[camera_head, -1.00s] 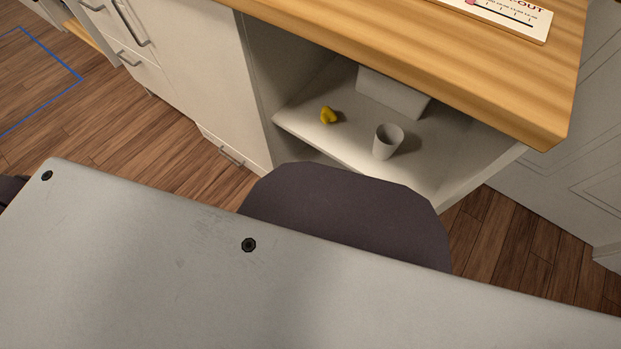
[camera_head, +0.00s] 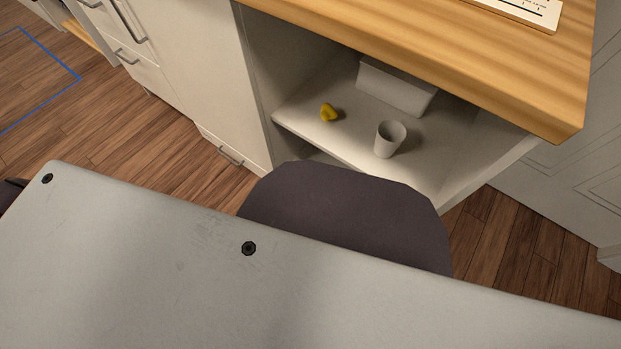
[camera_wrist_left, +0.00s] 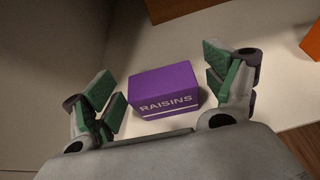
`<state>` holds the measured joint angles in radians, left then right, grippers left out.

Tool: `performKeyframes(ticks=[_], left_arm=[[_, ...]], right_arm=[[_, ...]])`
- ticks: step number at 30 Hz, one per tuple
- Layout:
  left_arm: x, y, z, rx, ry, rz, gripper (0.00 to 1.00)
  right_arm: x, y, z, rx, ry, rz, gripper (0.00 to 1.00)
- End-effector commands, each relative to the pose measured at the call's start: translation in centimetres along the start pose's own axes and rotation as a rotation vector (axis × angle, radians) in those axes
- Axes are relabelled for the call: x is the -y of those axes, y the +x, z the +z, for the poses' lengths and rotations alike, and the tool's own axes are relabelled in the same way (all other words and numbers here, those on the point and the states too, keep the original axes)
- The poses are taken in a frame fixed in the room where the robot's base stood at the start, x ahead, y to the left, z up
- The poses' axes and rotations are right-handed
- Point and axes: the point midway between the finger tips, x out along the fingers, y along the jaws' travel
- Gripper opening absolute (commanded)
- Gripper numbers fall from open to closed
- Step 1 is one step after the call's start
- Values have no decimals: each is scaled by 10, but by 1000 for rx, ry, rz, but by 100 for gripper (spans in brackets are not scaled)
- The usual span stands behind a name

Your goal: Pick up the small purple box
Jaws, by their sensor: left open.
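The small purple box (camera_wrist_left: 164,90), marked "RAISINS" with a white line below the word, sits on a pale surface in the left wrist view. My left gripper (camera_wrist_left: 166,92) is open, with green-padded fingers on either side of the box. Small gaps show between the box and the fingers. The box's lower front edge is close to my gripper's body. The purple box does not show in the head view. Neither gripper shows in the head view.
The left wrist view shows an orange object (camera_wrist_left: 311,38) at the right and a brown one (camera_wrist_left: 178,10) behind the box. In the head view, an open shelf (camera_head: 350,142) under a wooden counter (camera_head: 430,52) holds a yellow object (camera_head: 328,113), white cup (camera_head: 390,139) and pale box (camera_head: 396,88).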

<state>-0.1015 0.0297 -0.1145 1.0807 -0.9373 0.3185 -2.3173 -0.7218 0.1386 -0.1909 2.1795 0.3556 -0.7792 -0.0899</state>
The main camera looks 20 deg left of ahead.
Motion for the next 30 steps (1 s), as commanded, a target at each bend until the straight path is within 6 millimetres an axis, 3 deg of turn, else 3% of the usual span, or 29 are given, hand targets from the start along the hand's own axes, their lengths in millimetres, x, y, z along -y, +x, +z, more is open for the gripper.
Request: performKeyframes(ticks=[17,28,30], left_arm=[[0,4,0,0,0,0,86],[0,4,0,0,0,0,39],[0,4,0,0,0,0,36]], right_arm=[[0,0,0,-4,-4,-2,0],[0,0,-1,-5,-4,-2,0],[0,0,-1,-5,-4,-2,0]])
